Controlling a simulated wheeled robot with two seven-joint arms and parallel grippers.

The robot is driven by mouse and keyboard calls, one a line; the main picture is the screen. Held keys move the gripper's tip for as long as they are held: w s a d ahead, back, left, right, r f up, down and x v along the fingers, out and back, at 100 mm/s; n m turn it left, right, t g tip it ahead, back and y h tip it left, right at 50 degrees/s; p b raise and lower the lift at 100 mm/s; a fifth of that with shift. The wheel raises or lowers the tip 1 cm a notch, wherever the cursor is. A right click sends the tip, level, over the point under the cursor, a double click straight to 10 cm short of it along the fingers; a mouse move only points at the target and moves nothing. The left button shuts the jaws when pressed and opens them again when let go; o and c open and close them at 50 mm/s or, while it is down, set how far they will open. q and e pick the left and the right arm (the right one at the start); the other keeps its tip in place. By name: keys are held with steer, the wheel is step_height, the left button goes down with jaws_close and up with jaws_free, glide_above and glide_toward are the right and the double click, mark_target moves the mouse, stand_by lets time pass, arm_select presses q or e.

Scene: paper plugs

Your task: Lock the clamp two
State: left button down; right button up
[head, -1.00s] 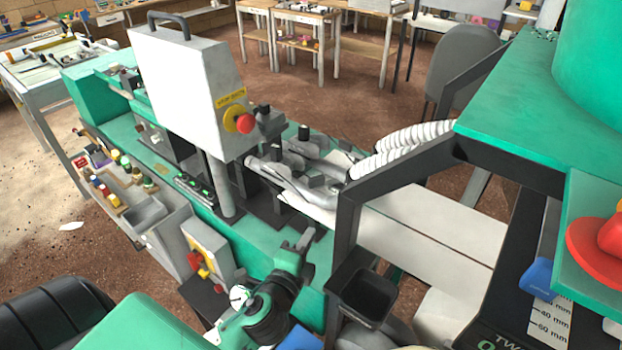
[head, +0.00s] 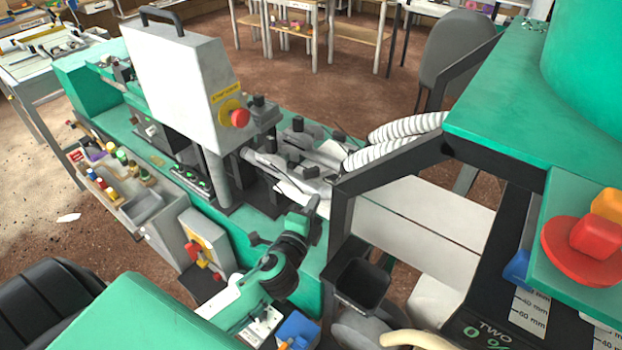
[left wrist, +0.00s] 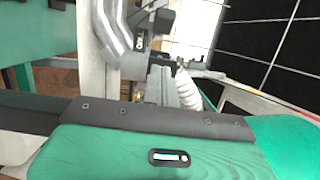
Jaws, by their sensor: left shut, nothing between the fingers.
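Which part is clamp two I cannot tell for sure. Grey clamp-like parts with black knobs (head: 296,141) sit on the green machine, beside silver pipes. My left gripper (head: 307,208) is shut and empty, in front of these parts and near the machine's front edge. In the left wrist view its grey fingers (left wrist: 163,84) point toward bent silver pipes (left wrist: 112,35) and a black-and-grey fitting (left wrist: 155,20). I see no contact. My right gripper is not in view.
A white control box (head: 180,75) with a red stop button (head: 240,118) stands above the machine. White ribbed hoses (head: 400,137) and a dark frame (head: 390,170) lie to the right. A black bin (head: 361,285) hangs near my left forearm. Red knobs (head: 572,250) sit at far right.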

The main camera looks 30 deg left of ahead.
mark_target(317, 173)
arm_select(q)
steer(key=w+a, duration=0.1)
steer(key=w+a+p, duration=0.1)
steer(key=w, duration=0.1)
steer(key=w+a+p, duration=0.1)
steer(key=w, duration=0.1)
steer(key=shift+w+r, duration=0.1)
steer(key=shift+w, duration=0.05)
steer(key=shift+w+a+p, duration=0.2)
steer(key=shift+a+p, duration=0.1)
